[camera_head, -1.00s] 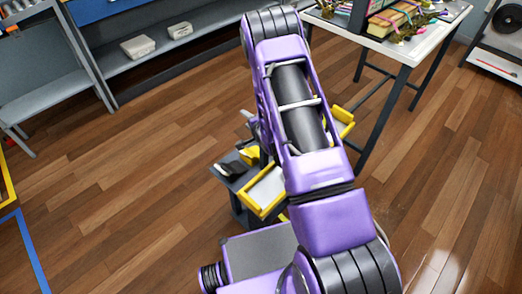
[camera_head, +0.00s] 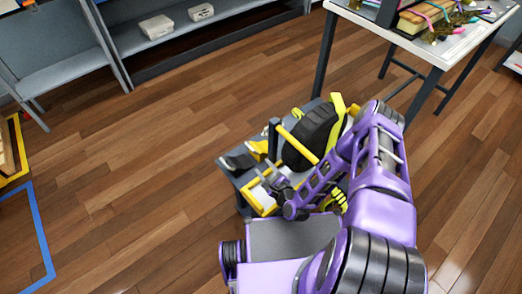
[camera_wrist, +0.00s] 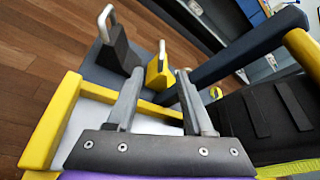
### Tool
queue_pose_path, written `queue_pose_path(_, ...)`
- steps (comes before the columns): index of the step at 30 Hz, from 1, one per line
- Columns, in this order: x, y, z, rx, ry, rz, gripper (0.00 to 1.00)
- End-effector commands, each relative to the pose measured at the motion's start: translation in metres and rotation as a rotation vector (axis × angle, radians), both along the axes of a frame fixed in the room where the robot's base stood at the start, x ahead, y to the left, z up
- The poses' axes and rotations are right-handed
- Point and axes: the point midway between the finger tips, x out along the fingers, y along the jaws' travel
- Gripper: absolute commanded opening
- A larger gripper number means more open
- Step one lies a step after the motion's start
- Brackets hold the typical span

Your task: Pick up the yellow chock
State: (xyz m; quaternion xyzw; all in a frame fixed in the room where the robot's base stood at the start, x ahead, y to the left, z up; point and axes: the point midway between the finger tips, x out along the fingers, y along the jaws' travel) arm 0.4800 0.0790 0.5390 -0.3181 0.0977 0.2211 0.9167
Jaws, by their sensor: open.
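The yellow chock (camera_head: 257,147) stands on a grey cart top in the head view, beside a black chock (camera_head: 238,162). In the wrist view the yellow chock (camera_wrist: 158,72) shows its metal handle on top, upright, beyond and between my fingertips. The black chock (camera_wrist: 117,50) is to its left, apart from it. My gripper (camera_wrist: 160,80) is open and empty, pointing toward the yellow chock, with a gap that I cannot measure. In the head view my gripper (camera_head: 272,181) is over the yellow-rimmed tray, short of the chock.
A yellow-rimmed tray (camera_wrist: 47,125) lies under my gripper. A white table (camera_head: 425,48) and grey shelves (camera_head: 200,32) are behind. Wood floor is open to the left.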

Motion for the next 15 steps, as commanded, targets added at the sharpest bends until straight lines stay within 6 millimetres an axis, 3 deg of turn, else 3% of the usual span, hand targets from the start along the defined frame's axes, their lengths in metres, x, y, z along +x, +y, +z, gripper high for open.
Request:
queue_pose_path(9, 0.062, 0.025, -0.024, -0.004, -0.003, 0.005, 0.52)
queue_pose_path(15, 0.085, 0.033, -0.031, -0.003, -0.001, 0.003, 0.52)
